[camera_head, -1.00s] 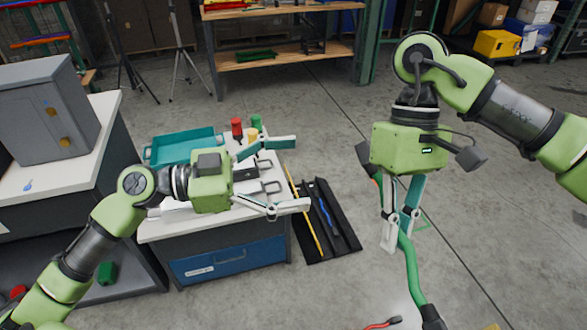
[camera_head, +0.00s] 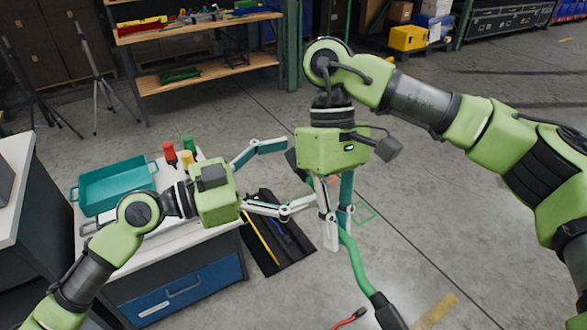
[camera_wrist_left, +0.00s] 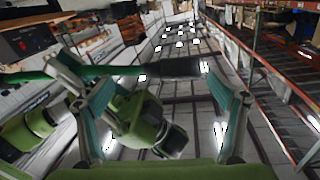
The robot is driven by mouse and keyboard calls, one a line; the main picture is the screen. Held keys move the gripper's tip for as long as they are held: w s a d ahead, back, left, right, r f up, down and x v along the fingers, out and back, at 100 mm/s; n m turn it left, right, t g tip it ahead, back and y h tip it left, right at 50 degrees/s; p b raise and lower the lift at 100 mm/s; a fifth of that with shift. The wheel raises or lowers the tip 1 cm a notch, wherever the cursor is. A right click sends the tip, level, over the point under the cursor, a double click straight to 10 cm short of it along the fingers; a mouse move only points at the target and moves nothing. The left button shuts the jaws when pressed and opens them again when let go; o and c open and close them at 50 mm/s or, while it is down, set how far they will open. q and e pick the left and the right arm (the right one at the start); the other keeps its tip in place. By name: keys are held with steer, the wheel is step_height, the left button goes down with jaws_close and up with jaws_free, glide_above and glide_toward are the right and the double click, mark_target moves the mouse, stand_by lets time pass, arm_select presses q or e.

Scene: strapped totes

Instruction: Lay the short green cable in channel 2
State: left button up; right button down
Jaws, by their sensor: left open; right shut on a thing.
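My right gripper (camera_head: 338,236) is shut on a thick green cable (camera_head: 356,262). The cable hangs from it to a black end piece (camera_head: 390,312). My left gripper (camera_head: 297,175) is open beside the right one, its fingers spread towards it. In the left wrist view a green cable (camera_wrist_left: 100,71) with a black end (camera_wrist_left: 168,68) crosses between the left fingers (camera_wrist_left: 135,78); I cannot tell whether they touch. No channel number is readable.
The cabinet (camera_head: 190,284) at left bears a teal tray (camera_head: 117,186), a red-capped bottle (camera_head: 169,153) and a green one (camera_head: 189,146). A red-ended cable (camera_head: 350,318) shows at the bottom edge. A wooden shelf bench (camera_head: 200,75) stands behind.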

arm_select(q)
steer(key=shift+d, duration=0.15)
arm_select(e)
steer(key=shift+a, duration=0.1)
arm_select(q)
steer(key=c, duration=1.6)
arm_select(e)
steer(key=shift+s+a, duration=0.1)
arm_select(q)
steer(key=shift+d, duration=0.1)
steer(key=shift+s+r, duration=0.1)
steer(key=c, duration=0.3)
arm_select(e)
steer(key=c, duration=2.2)
jaws_free()
arm_select(q)
jaws_close()
arm_select(e)
steer(key=shift+o, duration=0.9)
steer(key=shift+r, duration=0.1)
